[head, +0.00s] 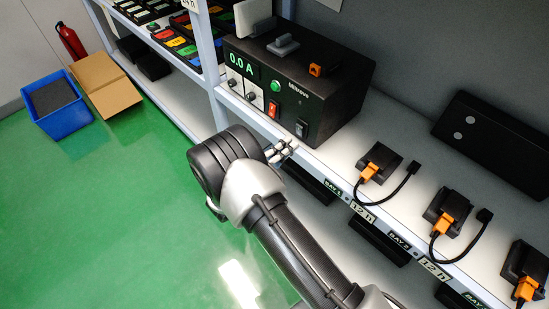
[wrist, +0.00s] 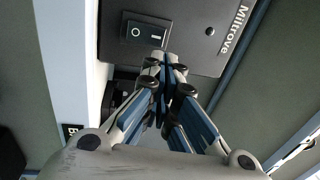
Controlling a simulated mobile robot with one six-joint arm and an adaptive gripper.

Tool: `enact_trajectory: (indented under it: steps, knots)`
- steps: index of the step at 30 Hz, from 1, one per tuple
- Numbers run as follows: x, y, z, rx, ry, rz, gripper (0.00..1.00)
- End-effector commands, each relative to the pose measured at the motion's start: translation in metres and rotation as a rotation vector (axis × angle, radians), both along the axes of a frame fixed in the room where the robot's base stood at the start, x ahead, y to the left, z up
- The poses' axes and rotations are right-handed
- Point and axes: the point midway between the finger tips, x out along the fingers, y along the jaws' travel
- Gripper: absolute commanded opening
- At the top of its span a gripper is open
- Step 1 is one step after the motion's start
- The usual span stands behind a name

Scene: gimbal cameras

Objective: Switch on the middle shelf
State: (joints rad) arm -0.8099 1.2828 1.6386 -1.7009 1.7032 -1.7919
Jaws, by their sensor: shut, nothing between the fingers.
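In the wrist view the rocker (wrist: 146,32) shows O on the left and a bar on the right. My gripper (head: 284,149) is shut and empty, just in front of the unit's lower front. In the wrist view its fingertips (wrist: 162,58) overlap the rocker's lower right edge; I cannot tell whether they touch.
Black blocks with orange plugs and cables (head: 378,163) line the shelf to the right, behind labelled bays. A long black box (head: 495,140) lies behind them. A blue crate (head: 57,107), a cardboard box (head: 103,80) and a fire extinguisher (head: 70,40) stand left. The green floor is clear.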

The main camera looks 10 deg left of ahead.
Motion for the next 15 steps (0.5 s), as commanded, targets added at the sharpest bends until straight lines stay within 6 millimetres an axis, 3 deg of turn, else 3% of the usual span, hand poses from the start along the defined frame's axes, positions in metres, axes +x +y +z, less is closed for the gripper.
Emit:
enact_trajectory:
  steps: [6, 15]
  knots:
    - [0.026, -0.021, 0.004, 0.001, 0.001, -0.002, 0.0]
    - [0.035, -0.027, 0.007, 0.0, 0.0, 0.001, 0.0]
